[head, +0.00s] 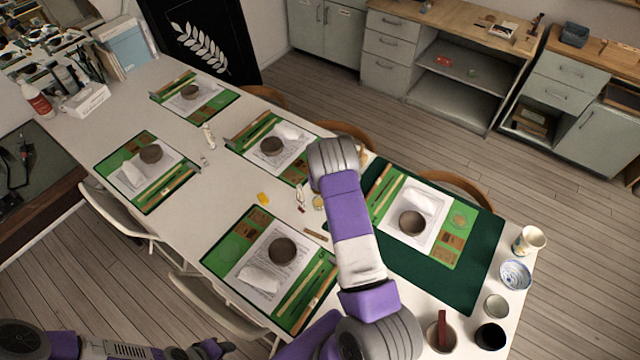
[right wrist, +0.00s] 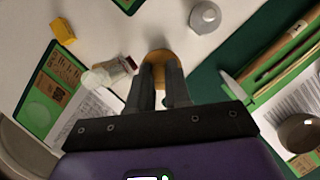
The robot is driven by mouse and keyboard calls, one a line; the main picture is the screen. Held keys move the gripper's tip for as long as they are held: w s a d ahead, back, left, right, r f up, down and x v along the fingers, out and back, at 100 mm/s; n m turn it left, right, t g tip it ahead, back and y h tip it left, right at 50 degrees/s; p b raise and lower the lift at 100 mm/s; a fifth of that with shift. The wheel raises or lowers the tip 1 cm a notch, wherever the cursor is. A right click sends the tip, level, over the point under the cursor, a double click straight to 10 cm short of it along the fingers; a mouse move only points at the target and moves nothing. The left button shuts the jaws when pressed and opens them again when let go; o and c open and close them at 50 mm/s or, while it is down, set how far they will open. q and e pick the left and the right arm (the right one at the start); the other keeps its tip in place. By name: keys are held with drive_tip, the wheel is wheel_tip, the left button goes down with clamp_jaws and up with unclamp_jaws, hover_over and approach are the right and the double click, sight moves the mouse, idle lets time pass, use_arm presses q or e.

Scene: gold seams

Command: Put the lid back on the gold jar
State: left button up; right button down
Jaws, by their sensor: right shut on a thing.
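In the head view my right forearm hides this gripper. A small gold-topped round thing (head: 318,202), perhaps the gold jar, shows just left of the forearm. A grey-white round piece with a small knob (right wrist: 205,17) stands beyond and right of the fingertips; I cannot tell what it is. My left gripper (head: 210,348) is low at the bottom left, away from the table items, and its fingers are unclear.
A glass vial (right wrist: 108,73) lies left of the right fingers, with a yellow block (right wrist: 62,30) farther left. Green work mats with bowls surround this spot; a dark green mat (head: 470,285) lies to the right. Cups stand at the right table end. White tabletop (head: 215,215) is clear at left.

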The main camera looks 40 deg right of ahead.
drive_tip(key=shift+w+f+m, duration=0.1)
drive_tip(key=shift+f+m, duration=0.3)
drive_tip(key=shift+m, duration=0.3)
wheel_tip(320, 180, down, 5)
drive_tip(key=b, duration=0.4)
drive_tip(key=shift+r, duration=0.2)
drive_tip(key=shift+f+b, duration=0.7)
drive_tip(key=shift+f, duration=0.15)
drive_tip(key=shift+f, duration=0.1)
idle(0.4)
idle(0.8)
drive_tip(key=c, duration=0.5)
unclamp_jaws()
